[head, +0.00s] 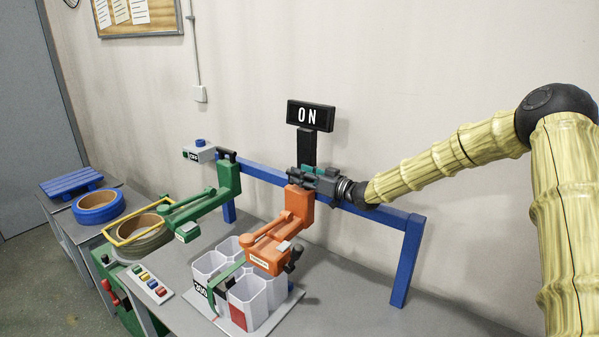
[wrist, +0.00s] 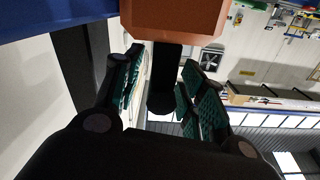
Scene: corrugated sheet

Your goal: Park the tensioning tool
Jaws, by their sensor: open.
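An orange tool (head: 268,256) on an orange jointed arm (head: 295,208) hangs at the blue rail, its head low over the white cells. A green tool (head: 187,231) on a green arm (head: 230,178) is to its left. I cannot tell from labels which is the tensioning tool. My gripper (head: 303,177) is at the top of the orange upright, just below the ON sign. In the wrist view its teal-padded fingers (wrist: 165,95) are open, either side of a black stub (wrist: 166,80) under an orange block (wrist: 175,18). Whether the pads touch the stub is unclear.
A blue rail frame (head: 408,262) stands on the grey bench (head: 350,300). White hexagonal cells (head: 262,290) with a green strap sit in front. Left are a grey button box (head: 199,151), coloured buttons (head: 147,284) and tape-like rolls (head: 98,207).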

